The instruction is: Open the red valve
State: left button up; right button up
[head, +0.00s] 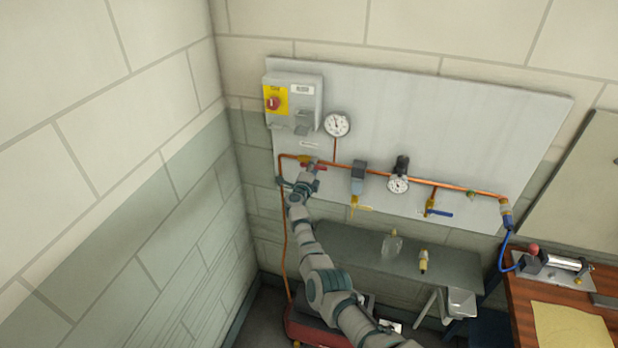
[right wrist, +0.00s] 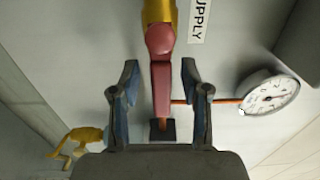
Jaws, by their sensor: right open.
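The red valve is a brass valve with a red lever handle (head: 316,167) at the left end of the copper pipe on the wall panel. In the right wrist view the red handle (right wrist: 160,75) runs lengthwise from the brass body (right wrist: 160,10) toward my palm. My right gripper (head: 301,180) is at the valve, partly covering it in the head view. Its two fingers (right wrist: 160,88) are open, one on each side of the handle, with a visible gap on both sides. My left gripper is not in view.
A dial gauge (head: 337,124) and a grey box with a red knob (head: 274,103) are above the valve. A blue-handled valve (head: 438,212) is farther right on the pipe. A grey shelf (head: 350,245) is below the panel. The left wall (head: 130,190) is close.

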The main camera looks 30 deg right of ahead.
jog(key=v, duration=1.1)
jog(key=shift+a+f, duration=0.2)
jog(key=shift+a, duration=0.1)
jog(key=shift+d+f, duration=0.1)
jog(key=shift+d, duration=0.05)
